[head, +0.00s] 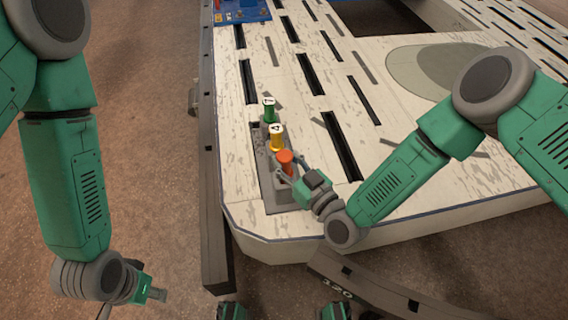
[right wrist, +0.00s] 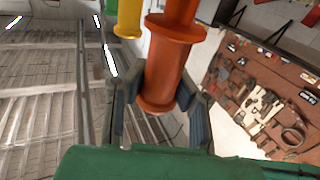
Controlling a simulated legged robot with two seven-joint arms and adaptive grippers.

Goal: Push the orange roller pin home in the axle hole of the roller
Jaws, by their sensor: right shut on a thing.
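The orange roller pin (head: 285,164) stands at the front end of a grey holder (head: 267,195) on the bench. My right gripper (head: 287,178) is shut on it. In the right wrist view the orange pin (right wrist: 165,75) is between the two fingers, with one flange low between them and another above. Whether its base is still seated in the holder is hidden by the gripper. My left gripper (head: 128,302) hangs low at the left, off the bench, empty with its fingers apart. I cannot make out the roller or its axle hole.
A yellow pin (head: 277,140) marked 4 and a green pin (head: 269,113) marked 1 stand behind the orange one in a row. The pale bench top (head: 400,180) has long dark slots. A blue fixture (head: 240,12) sits at the far end. A dark rail (head: 210,180) runs along the left edge.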

